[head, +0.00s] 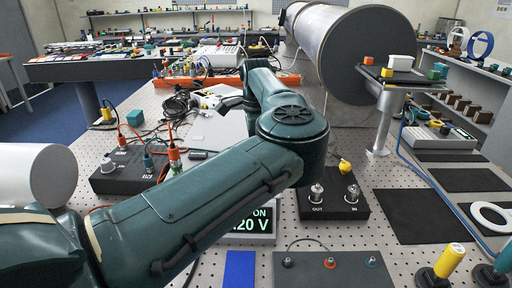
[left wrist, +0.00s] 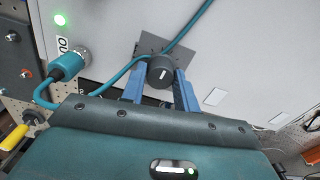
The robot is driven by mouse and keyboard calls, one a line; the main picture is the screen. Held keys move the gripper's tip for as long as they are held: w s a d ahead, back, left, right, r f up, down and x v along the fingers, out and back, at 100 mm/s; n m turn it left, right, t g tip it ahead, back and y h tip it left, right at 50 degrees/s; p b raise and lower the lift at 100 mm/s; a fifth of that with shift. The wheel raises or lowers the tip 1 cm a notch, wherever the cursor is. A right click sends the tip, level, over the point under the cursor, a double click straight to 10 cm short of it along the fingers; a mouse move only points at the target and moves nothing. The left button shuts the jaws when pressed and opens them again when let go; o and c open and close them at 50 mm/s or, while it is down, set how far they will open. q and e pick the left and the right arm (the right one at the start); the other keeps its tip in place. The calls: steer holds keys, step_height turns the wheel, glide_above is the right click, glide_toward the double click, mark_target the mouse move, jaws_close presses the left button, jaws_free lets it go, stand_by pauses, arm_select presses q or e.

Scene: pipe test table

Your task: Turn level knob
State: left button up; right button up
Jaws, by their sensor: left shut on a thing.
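The black round knob (left wrist: 160,70) with a white pointer line sits on a light grey panel (left wrist: 110,28) in the left wrist view. The pointer is close to upright in that picture. My left gripper (left wrist: 160,86) is shut on the knob, one blue finger on each side of it. In the head view my left arm reaches forward from the left across the table. Its bent forearm hides the left gripper and the knob there. My right gripper is not in view.
A green light (left wrist: 60,19) glows on the panel. In the head view, a black box (head: 130,176) stands left of my arm and a black IN/OUT box (head: 333,201) right. A big grey cylinder (head: 368,50) stands behind.

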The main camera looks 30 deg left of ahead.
arm_select(q)
steer(key=m, duration=0.3)
steer(key=shift+m+b, duration=0.3)
steer(key=shift+m, duration=0.1)
steer(key=m, duration=0.3)
steer(key=m+b, duration=0.1)
steer(key=m, duration=0.7)
steer(key=shift+m+b, duration=0.3)
steer(key=m, duration=0.3)
steer(key=shift+m, duration=0.4)
steer(key=m+b, duration=0.1)
steer(key=m, duration=0.3)
steer(key=m+b, duration=0.1)
steer(key=m, duration=0.3)
steer(key=shift+m, duration=0.4)
steer(key=shift+a+m, duration=0.1)
steer(key=shift+m, duration=1.7)
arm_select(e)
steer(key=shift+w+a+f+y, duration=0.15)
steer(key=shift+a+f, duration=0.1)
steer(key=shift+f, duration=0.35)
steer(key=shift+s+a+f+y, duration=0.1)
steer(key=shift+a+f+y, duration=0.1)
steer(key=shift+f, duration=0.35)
arm_select(q)
steer(key=shift+s+b, duration=0.1)
steer(key=shift+b, duration=0.2)
